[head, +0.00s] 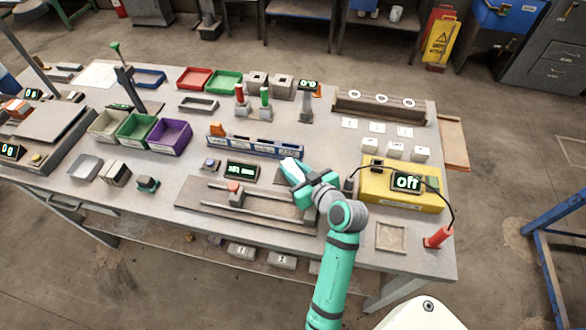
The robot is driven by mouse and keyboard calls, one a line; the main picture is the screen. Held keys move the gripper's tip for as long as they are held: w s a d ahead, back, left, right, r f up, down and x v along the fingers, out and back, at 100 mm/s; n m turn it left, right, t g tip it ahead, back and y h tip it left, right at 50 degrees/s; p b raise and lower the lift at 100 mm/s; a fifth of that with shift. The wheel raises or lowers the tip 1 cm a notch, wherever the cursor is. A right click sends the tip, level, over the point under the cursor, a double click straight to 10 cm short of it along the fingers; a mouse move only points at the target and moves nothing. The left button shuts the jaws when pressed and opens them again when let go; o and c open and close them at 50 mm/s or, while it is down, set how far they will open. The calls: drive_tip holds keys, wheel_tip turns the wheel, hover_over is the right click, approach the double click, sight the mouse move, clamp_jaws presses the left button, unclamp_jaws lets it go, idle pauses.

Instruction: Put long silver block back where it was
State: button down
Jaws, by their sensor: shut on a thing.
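My gripper (290,167) is at the end of my teal arm, over the middle of the bench. It is shut on a small pale, silvery piece (287,162), which looks like the long silver block; the fingers hide most of it. The gripper is just in front of the right end of a blue rack (243,148) with several labelled slots. I cannot tell whether the held piece touches the rack or the bench. Where the block stood before is not shown.
A rail fixture with a red-topped slider (235,189) lies in front left of my gripper. A yellow box reading "off" (385,197) with a black cable stands right. A display (242,170), coloured bins (168,137) and upright posts (306,103) surround the rack.

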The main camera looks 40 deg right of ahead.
drive_tip(key=shift+s+a+f, duration=0.1)
drive_tip(key=shift+f, duration=0.65)
drive_tip(key=c, duration=1.4)
unclamp_jaws()
drive_tip(key=shift+f, duration=0.1)
drive_tip(key=shift+o, duration=0.2)
drive_tip(key=shift+r, duration=0.25)
drive_tip(key=v, duration=0.4)
drive_tip(key=r+v, duration=0.1)
drive_tip(key=v, duration=0.7)
drive_tip(key=shift+w+r, duration=0.2)
drive_tip(key=shift+r, duration=0.05)
drive_tip(key=shift+s+d, duration=0.1)
drive_tip(key=shift+d, duration=0.15)
